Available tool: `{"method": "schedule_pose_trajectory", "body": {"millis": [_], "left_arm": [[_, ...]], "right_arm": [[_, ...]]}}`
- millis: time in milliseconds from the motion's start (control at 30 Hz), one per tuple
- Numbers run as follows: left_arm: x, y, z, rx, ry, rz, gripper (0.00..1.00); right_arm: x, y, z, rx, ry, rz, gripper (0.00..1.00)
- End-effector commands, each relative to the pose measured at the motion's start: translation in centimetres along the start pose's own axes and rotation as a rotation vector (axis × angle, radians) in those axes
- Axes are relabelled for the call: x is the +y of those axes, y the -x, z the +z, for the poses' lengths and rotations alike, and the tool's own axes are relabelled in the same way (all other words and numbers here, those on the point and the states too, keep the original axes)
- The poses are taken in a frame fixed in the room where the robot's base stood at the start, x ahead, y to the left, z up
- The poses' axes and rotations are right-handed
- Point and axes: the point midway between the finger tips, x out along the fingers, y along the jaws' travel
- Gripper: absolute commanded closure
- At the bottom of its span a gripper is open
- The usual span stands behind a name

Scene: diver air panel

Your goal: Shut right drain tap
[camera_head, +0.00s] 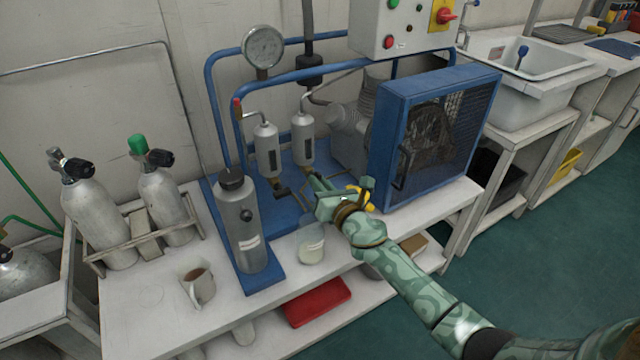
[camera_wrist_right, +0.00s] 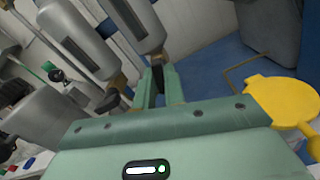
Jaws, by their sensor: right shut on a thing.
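Two grey separator cylinders, a left one (camera_head: 267,150) and a right one (camera_head: 303,138), stand on the blue compressor frame, each with a brass fitting below. In the right wrist view the right drain tap (camera_wrist_right: 157,77) shows its dark handle under the right cylinder, between my fingers. My right gripper (camera_head: 316,182) is shut on that handle; the right wrist view shows the fingers (camera_wrist_right: 160,88) on either side of it. The left drain tap (camera_wrist_right: 108,102) has a dark handle and stands apart from my fingers. The exact handle angle is hard to tell. My left gripper is out of view.
A yellow round piece (camera_wrist_right: 280,98) is close beside my right gripper. A glass jar (camera_head: 311,246) stands on the bench below my wrist. A grey canister (camera_head: 241,225), a mug (camera_head: 199,287) and the blue fan guard (camera_head: 433,140) are around.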

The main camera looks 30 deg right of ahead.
Motion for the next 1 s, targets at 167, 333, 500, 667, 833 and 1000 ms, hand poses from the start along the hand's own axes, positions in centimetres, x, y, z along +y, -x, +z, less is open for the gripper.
{"method": "schedule_pose_trajectory", "body": {"millis": [167, 333, 500, 667, 833, 1000], "left_arm": [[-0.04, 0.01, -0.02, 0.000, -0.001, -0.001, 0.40], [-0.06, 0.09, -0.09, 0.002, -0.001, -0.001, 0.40], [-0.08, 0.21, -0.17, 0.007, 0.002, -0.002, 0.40], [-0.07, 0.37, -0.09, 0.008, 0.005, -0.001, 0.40], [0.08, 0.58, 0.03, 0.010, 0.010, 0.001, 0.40], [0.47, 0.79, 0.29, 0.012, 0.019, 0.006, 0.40]], "right_arm": [[-0.02, 0.02, -0.04, 0.000, -0.151, -0.001, 1.00], [-0.07, 0.03, -0.02, 0.000, -0.313, -0.001, 1.00], [-0.08, 0.03, -0.01, 0.000, -0.476, -0.001, 1.00], [-0.10, 0.03, 0.01, 0.000, -0.628, -0.001, 1.00], [-0.13, 0.04, 0.01, 0.000, -0.789, -0.002, 1.00], [-0.14, 0.04, -0.02, 0.000, -0.941, -0.001, 1.00]]}}
